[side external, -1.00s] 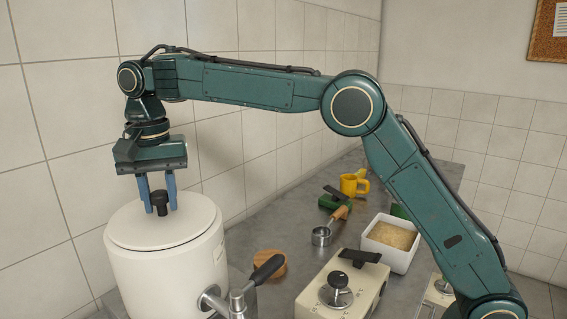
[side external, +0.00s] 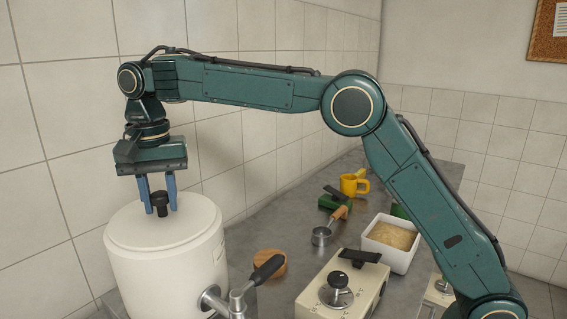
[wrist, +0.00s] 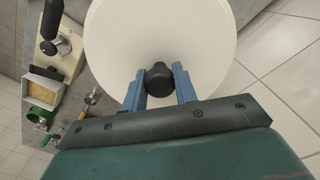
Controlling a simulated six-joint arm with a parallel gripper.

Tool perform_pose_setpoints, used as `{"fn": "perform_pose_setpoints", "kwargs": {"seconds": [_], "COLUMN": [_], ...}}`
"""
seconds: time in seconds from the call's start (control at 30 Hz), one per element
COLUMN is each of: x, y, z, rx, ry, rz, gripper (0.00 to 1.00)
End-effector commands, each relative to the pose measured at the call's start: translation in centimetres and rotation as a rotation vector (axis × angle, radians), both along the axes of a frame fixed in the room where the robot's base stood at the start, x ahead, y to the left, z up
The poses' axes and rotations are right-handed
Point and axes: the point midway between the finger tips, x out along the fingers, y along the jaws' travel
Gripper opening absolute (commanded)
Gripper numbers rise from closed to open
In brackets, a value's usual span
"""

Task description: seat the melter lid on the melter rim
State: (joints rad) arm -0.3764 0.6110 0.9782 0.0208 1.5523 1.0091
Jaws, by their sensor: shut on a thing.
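The melter (side external: 165,285) is a large white cylinder at the lower left in the side view. Its round white lid (side external: 185,226) lies level over the rim, with no clear gap along the visible edge. The far side of the rim is hidden. My gripper (side external: 160,209) is above the lid with its two blue fingers shut on the lid's black knob (side external: 161,199), one on each side. In the wrist view the lid (wrist: 160,25) fills the upper middle, and the knob (wrist: 159,79) sits between the fingertips.
A tap with a black handle (side external: 266,270) sticks out from the melter's right side. A beige box with a knob (side external: 340,292), a wooden disc (side external: 270,262), a small pan (side external: 321,236), a white tub (side external: 390,245) and a yellow mug (side external: 353,183) stand on the grey counter. The tiled wall is close behind.

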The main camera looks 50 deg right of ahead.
Motion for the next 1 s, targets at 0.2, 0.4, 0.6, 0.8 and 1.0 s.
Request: {"fn": "perform_pose_setpoints", "kwargs": {"seconds": [0.2, 0.4, 0.6, 0.8, 1.0], "x": [0.0, 0.01, 0.01, 0.0, -0.01], "y": [0.0, -0.01, -0.01, -0.01, -0.01], "z": [-0.13, -0.35, -0.55, -0.74, -0.89], "rx": [0.0, 0.0, 0.001, 0.0, 0.0], "ry": [0.0, 0.0, -0.001, 0.0, 0.0], "rz": [0.0, 0.0, 0.0, 0.0, 0.0], "gripper": [0.04, 0.04, 0.04, 0.04, 0.04]}}
